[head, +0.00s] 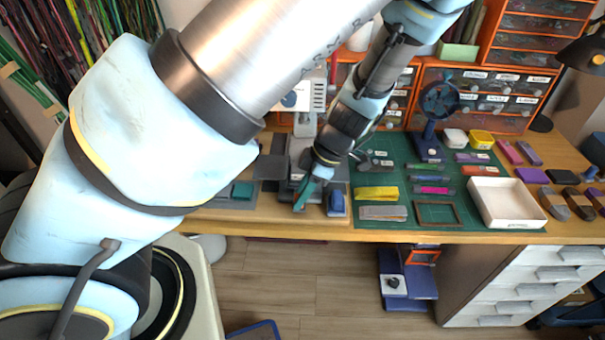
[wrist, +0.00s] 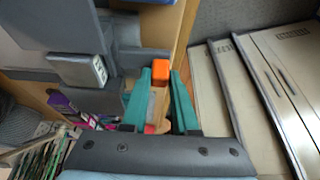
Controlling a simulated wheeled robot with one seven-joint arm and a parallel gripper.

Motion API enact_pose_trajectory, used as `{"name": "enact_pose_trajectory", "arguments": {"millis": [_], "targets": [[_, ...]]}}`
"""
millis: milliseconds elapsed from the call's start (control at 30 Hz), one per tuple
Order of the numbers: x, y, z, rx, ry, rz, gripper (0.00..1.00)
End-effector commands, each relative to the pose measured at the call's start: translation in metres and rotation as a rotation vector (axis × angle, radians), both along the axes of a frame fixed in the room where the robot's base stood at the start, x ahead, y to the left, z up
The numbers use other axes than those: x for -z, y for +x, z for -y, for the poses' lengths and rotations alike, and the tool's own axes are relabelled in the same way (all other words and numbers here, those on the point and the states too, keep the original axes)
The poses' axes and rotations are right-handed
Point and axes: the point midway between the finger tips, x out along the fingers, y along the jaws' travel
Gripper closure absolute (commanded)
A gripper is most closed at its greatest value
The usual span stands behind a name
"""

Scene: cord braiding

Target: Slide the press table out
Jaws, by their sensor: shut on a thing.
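The press (head: 303,115) stands at the back of the wooden bench, partly hidden behind my arm. A flat grey plate (head: 270,167) at its left side looks like part of the press table; I cannot tell how far out it is. My gripper (head: 306,192), with teal fingers, points down at the front of the press near the bench edge.
A green mat (head: 385,227) with cords and small tools lies to the right. A blue object (head: 336,203) stands close beside my gripper. A white tray (head: 505,203) is further right. Drawers (head: 500,95) stand behind. Open floor (head: 290,280) lies before the bench.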

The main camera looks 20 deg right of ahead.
Motion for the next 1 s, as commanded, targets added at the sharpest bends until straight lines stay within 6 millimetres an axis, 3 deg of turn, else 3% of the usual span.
{"name": "enact_pose_trajectory", "arguments": {"millis": [333,367,600,867,1000], "targets": [[0.000,-0.004,0.000,0.001,-0.001,-0.002,1.00],[0.000,-0.004,0.000,0.001,-0.001,-0.002,0.69],[0.000,-0.003,-0.001,0.001,-0.001,-0.001,0.43],[-0.001,-0.002,0.000,0.001,-0.002,0.001,0.43],[-0.010,-0.004,0.004,0.002,-0.004,0.002,0.43]]}}
